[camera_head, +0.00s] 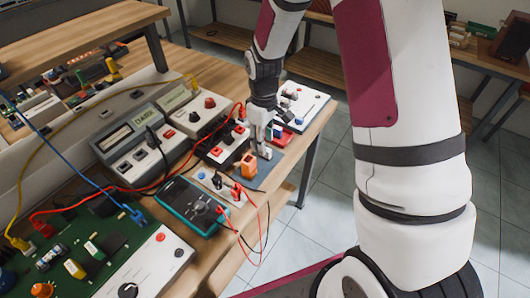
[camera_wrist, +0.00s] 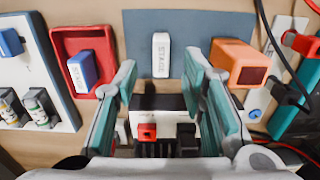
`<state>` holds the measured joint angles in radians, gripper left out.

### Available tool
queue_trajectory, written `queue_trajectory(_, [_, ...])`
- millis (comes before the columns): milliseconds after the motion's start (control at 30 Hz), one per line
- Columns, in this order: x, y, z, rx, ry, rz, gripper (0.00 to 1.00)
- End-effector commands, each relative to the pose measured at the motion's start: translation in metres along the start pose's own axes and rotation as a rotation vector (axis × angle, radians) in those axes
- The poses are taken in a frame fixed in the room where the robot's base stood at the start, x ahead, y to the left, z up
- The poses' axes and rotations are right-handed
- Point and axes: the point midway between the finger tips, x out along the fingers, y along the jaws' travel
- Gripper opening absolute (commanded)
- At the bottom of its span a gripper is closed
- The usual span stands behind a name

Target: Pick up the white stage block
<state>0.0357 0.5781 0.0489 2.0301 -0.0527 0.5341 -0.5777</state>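The white stage block (camera_wrist: 161,55) stands out in the wrist view, with "STAGE" lettered on it. It rests on a blue-grey mat (camera_wrist: 136,35), also visible in the head view (camera_head: 266,172). My gripper (camera_wrist: 162,70) is open and empty, its two teal-padded fingers on either side of the block's lower end in the picture. I cannot tell the height left between fingertips and block. In the head view my gripper (camera_head: 260,142) points down over the bench, and the white block (camera_head: 265,153) shows small beside the fingers.
An orange block (camera_wrist: 238,60) lies on the mat to the right in the wrist view. A red tray (camera_wrist: 66,40) holding a blue block (camera_wrist: 83,72) sits to the left. A teal multimeter (camera_head: 192,206) and loose red and black leads lie close by in the head view.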

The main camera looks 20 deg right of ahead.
Motion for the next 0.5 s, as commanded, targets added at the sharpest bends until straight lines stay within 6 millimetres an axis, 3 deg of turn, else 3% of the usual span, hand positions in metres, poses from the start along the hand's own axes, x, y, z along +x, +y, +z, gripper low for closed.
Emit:
queue_trajectory(233, [0.036,-0.002,0.002,0.0,-0.003,-0.003,0.38])
queue_trajectory(500, [0.045,-0.002,0.001,0.0,0.0,0.0,0.38])
